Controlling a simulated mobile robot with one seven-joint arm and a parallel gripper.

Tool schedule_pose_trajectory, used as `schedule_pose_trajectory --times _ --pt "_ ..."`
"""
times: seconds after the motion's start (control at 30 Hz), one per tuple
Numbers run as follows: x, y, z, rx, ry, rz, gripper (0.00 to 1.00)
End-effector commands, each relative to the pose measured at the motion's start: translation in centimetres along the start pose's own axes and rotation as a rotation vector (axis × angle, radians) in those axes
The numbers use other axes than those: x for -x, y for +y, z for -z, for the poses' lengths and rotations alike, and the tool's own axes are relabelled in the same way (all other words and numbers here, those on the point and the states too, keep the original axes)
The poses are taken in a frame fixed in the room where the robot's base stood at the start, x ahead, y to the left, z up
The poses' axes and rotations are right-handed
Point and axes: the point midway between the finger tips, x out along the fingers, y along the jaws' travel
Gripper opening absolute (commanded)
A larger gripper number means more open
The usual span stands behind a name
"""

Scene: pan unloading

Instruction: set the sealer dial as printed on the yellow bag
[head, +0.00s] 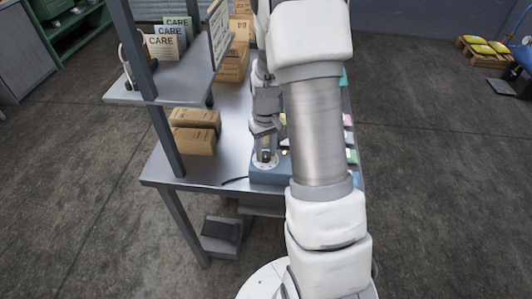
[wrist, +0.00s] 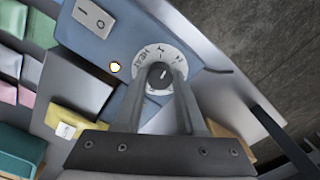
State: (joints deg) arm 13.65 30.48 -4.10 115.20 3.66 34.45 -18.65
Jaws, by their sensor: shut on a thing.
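The sealer (head: 262,176) is a blue box on the metal table, partly behind my arm in the head view; its blue face fills the top of the wrist view (wrist: 130,38). Its dial (wrist: 160,77) is a dark knob with a light pointer line on a white ring with printed letters and marks. The pointer leans slightly right of the picture's top; the exact mark is hard to read. My gripper (wrist: 162,88) is shut on the knob, one finger on each side; it also shows in the head view (head: 265,160). A yellow bag (wrist: 88,124) lies left of it, its white label unreadable.
A rocker switch (wrist: 92,14) and a lit lamp (wrist: 115,67) are on the sealer. Pink, green and white packs lie at the wrist view's left. Cardboard boxes (head: 194,130) and a shelf (head: 128,96) stand on the table's left. A cable (head: 234,180) lies beside the sealer.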

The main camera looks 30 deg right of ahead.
Motion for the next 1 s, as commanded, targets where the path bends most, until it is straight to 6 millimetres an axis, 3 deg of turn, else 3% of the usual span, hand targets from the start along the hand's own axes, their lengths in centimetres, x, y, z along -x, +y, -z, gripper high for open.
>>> schedule_pose_trajectory --times 0.5,1.0 --pt "0.02 -0.08 0.06 -0.369 0.002 0.000 0.00" --pt "0.07 -0.10 0.06 -0.460 0.001 0.000 0.00"
